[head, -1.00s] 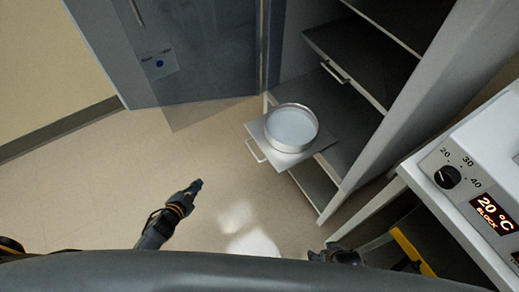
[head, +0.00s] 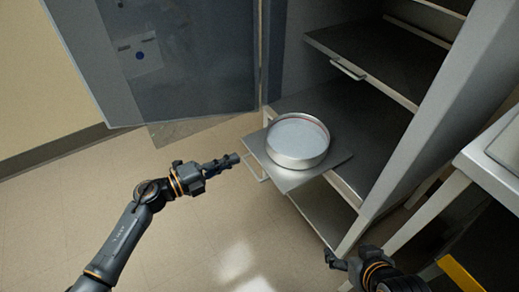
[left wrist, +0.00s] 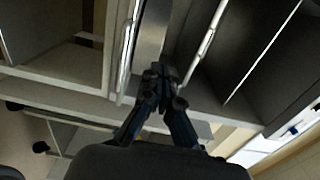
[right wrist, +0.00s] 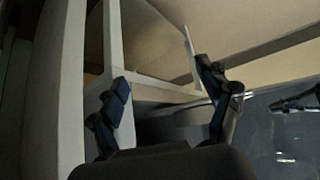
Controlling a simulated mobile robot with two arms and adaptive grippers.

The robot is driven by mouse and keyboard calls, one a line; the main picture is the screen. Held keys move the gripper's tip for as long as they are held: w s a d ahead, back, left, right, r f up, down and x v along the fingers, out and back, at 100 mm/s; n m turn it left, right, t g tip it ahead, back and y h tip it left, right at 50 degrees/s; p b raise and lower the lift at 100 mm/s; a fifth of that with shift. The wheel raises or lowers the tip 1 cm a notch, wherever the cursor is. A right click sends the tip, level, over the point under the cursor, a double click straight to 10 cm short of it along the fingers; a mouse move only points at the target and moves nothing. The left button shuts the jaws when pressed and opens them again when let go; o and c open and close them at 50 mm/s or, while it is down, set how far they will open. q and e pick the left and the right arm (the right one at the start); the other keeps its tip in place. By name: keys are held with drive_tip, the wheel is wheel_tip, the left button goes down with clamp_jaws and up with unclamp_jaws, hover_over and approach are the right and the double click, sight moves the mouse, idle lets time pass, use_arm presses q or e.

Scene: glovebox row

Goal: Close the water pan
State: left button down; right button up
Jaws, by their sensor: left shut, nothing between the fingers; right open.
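The round metal water pan (head: 298,141) sits upright on a pulled-out flat tray (head: 330,168), which sticks out of the front of the open cabinet. The tray's bar handle (head: 251,168) is on its left front edge. My left gripper (head: 236,158) is shut and empty, with its tips close to the handle in the head view; I cannot tell whether they touch it. Its shut fingers (left wrist: 163,72) also show in the left wrist view. My right gripper (head: 332,259) is low, in front of the cabinet. Its fingers (right wrist: 161,75) are apart and empty in the right wrist view.
The cabinet door (head: 165,60) stands open at the left. An upper shelf (head: 375,68) with its own handle (head: 348,70) is above the tray. A white table (head: 495,160) is at the right. The floor (head: 200,235) between my arms is clear.

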sight(269, 143)
use_arm(q)
drive_tip(key=b+x, duration=0.1)
drive_tip(key=x, duration=0.8)
drive_tip(key=shift+f, duration=0.1)
drive_tip(key=shift+w+d, duration=0.2)
use_arm(e)
drive_tip(key=w+a+r+t+y, duration=0.1)
drive_tip(key=w+a+r+t, duration=0.1)
drive_tip(key=w+r+t, duration=0.2)
drive_tip(key=shift+w+a+r, duration=0.15)
drive_tip(key=shift+w+r, duration=0.25)
drive_tip(key=shift+w, duration=0.6)
